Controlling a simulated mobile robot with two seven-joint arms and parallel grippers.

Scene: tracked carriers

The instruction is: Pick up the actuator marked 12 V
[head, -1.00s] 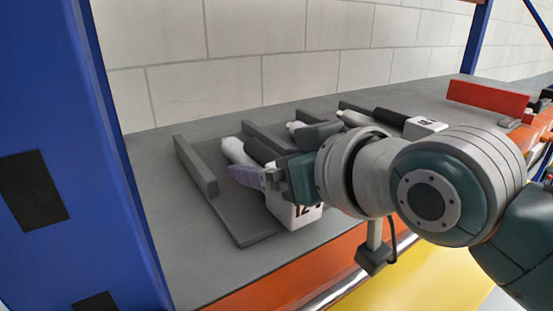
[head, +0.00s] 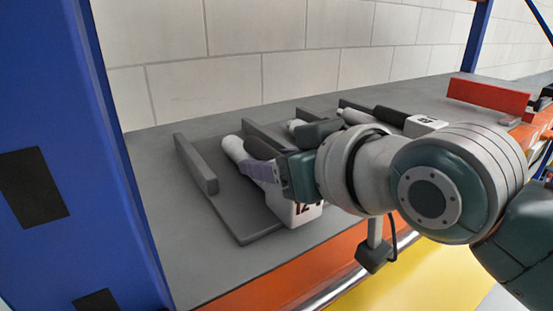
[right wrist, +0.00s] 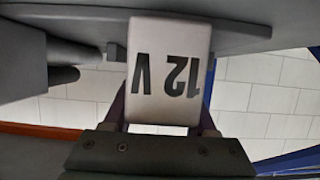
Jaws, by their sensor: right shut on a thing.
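The actuator marked 12 V has a white end block (head: 290,207), a dark body and a white rounded far end. It lies in the nearest slot of a grey rack (head: 240,219) on the shelf. My right gripper (head: 258,166) reaches in from the right and is shut on this actuator, its lilac finger against the body. In the right wrist view the white block (right wrist: 170,65) shows "12 V" upside down between the fingers. In the head view the gripper hides part of the body and marking. My left gripper is not in view.
Other actuators lie farther along the shelf; one with a white block (head: 422,126) is clear to see, another is mostly hidden by my arm. A blue upright (head: 60,130) stands at left. A red block (head: 488,98) is at far right. A tiled wall closes the back.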

